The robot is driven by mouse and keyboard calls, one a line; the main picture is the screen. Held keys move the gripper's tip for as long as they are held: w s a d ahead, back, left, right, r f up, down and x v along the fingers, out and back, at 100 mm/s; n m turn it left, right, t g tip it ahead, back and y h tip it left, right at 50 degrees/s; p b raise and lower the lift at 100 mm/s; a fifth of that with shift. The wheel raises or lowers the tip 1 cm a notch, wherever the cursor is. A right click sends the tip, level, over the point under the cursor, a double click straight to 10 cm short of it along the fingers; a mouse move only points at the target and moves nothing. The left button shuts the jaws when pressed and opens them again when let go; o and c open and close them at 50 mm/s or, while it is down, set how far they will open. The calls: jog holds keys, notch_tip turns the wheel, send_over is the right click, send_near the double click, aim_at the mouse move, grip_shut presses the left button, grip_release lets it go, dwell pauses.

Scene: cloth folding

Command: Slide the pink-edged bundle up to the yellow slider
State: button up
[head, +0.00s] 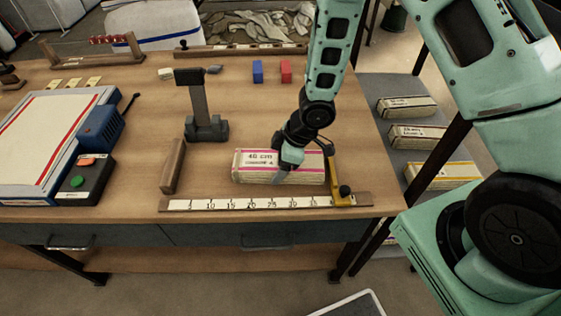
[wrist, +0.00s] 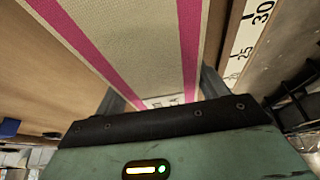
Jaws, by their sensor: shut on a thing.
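The pink-edged bundle (head: 254,178) is a flat folded cloth with a "40 cm" label, lying on the table behind the ruler. My gripper (head: 284,172) is shut on it near its middle, from above. In the wrist view the bundle (wrist: 146,40) runs between the fingers, which are mostly hidden behind the gripper body. The yellow slider (head: 341,186) stands at the right end of the ruler (head: 230,204). The bundle's right end is close to the slider; I cannot tell whether they touch.
A wooden block (head: 173,166) stands left of the bundle, and a dark stand (head: 203,122) behind it. Blue (head: 258,71) and red (head: 286,71) blocks sit farther back. A control box (head: 85,180) is at left. Other labelled bundles (head: 418,136) lie on the grey shelf at right.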

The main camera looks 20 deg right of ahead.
jog(key=shift+d, duration=0.15)
jog(key=o, duration=1.2)
jog(key=shift+r, duration=0.1)
jog(key=shift+p+v, duration=4.3)
jog(key=shift+v, duration=4.4)
